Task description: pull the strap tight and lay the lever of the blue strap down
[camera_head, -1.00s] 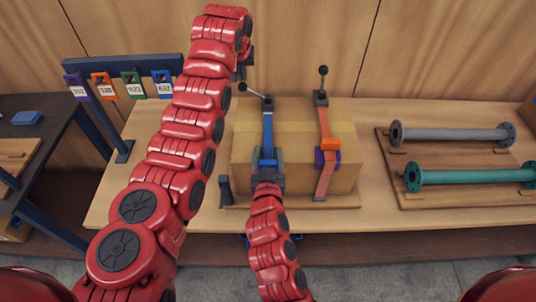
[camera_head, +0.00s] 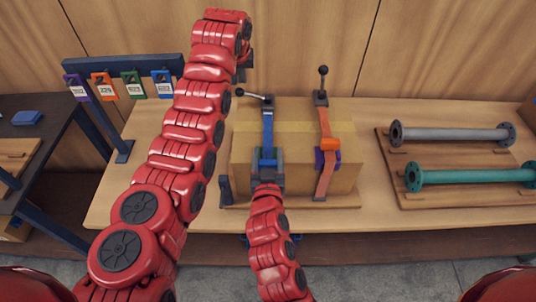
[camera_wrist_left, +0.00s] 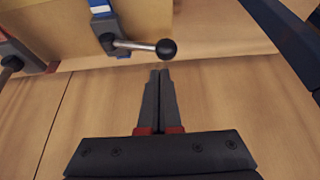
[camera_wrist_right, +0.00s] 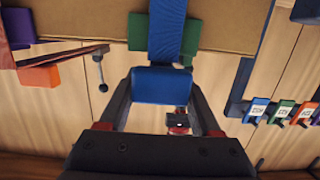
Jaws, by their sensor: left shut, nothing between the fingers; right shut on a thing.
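The blue strap (camera_head: 268,128) runs over a cardboard box (camera_head: 242,155). Its lever (camera_head: 253,96) sticks out to the left from the top of the strap, with a dark ball knob (camera_head: 239,92). The lever and knob also show in the left wrist view (camera_wrist_left: 135,45). My left gripper (camera_wrist_left: 160,72) is shut and empty, its tips close to the knob; I cannot tell whether they touch. My right gripper (camera_wrist_right: 162,78), at the front of the box, is shut on the blue strap's end block (camera_wrist_right: 162,86). In the head view my arm partly hides that end.
An orange strap (camera_head: 325,125) with an upright lever is on the same box, to the right. Grey (camera_head: 450,134) and green (camera_head: 470,176) flanged pipes lie on a board at the right. Several numbered coloured tags (camera_head: 133,85) hang from a rail at the back left.

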